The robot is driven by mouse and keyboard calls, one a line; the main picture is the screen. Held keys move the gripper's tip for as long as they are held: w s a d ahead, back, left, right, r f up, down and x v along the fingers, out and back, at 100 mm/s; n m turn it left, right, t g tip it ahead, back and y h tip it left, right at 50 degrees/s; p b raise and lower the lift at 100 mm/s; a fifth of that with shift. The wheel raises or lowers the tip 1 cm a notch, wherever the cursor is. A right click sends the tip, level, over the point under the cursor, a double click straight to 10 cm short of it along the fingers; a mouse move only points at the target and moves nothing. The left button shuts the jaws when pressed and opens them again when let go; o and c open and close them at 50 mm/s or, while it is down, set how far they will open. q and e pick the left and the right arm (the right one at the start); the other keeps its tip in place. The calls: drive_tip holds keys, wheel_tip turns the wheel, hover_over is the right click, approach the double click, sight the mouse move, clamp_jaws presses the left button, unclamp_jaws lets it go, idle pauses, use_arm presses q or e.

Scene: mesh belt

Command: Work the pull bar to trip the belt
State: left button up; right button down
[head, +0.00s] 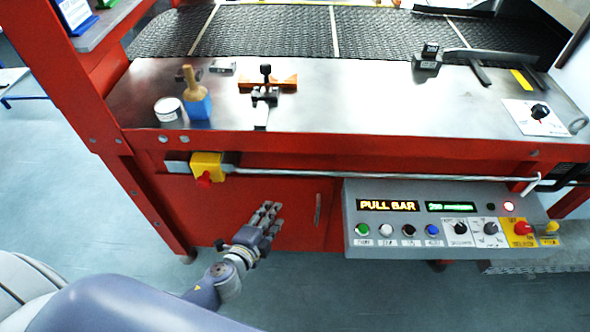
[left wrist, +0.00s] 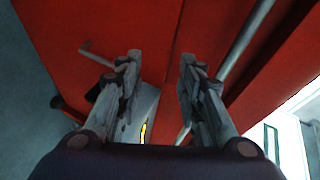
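The pull bar (head: 330,175) is a long thin grey rod along the red front of the belt machine. It runs from a yellow switch box with a red button (head: 207,167) at the left to a bent end above the control panel. My left gripper (head: 270,217) is below the rod, in front of the red lower panel, apart from the rod. In the left wrist view its two fingers (left wrist: 158,85) are spread with nothing between them. A grey rod, seemingly the pull bar (left wrist: 246,38), slants past at the upper right there. My right gripper is not in view.
A control panel (head: 445,236) with a lit "PULL BAR" display, a red lamp and several buttons juts out right of my left gripper. A steel ledge (head: 330,105) above carries a can, a brush and clamps, before the dark mesh belt (head: 270,35). Floor at left is clear.

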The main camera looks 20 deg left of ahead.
use_arm(q)
drive_tip(key=m+t+h, duration=0.1)
drive_tip(key=m+t, duration=0.1)
approach(294, 174)
drive_tip(key=p+x, duration=0.1)
drive_tip(key=x, duration=1)
drive_tip(key=shift+c, duration=0.6)
clamp_jaws()
